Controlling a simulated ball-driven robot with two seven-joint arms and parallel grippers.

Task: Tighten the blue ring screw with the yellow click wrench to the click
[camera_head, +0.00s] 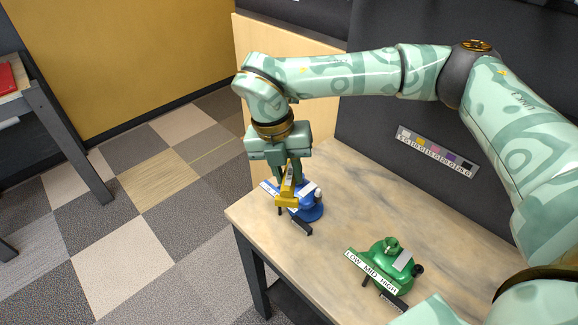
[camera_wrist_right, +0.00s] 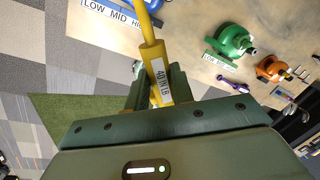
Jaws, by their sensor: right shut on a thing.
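The yellow click wrench (camera_head: 287,193) is in my right gripper (camera_head: 290,176), which is shut on it above the near left corner of the table. In the right wrist view the wrench's yellow shaft (camera_wrist_right: 151,55), with a white "40 IN LB" label, rises from between the fingers (camera_wrist_right: 155,95). The blue fixture (camera_head: 312,209), with a white scale strip, stands just below and behind the wrench; its edge also shows in the wrist view (camera_wrist_right: 151,5). The wrench covers part of it. The ring screw is hidden, and I cannot tell whether the wrench touches it. My left gripper is not in view.
A green fixture (camera_head: 388,262) marked LOW MID HIGH stands nearer on the wooden table (camera_head: 345,212). An orange fixture (camera_wrist_right: 270,69) and several small tools show beyond it in the wrist view. A dark panel (camera_head: 375,140) stands behind the table. The tabletop between blue and green is clear.

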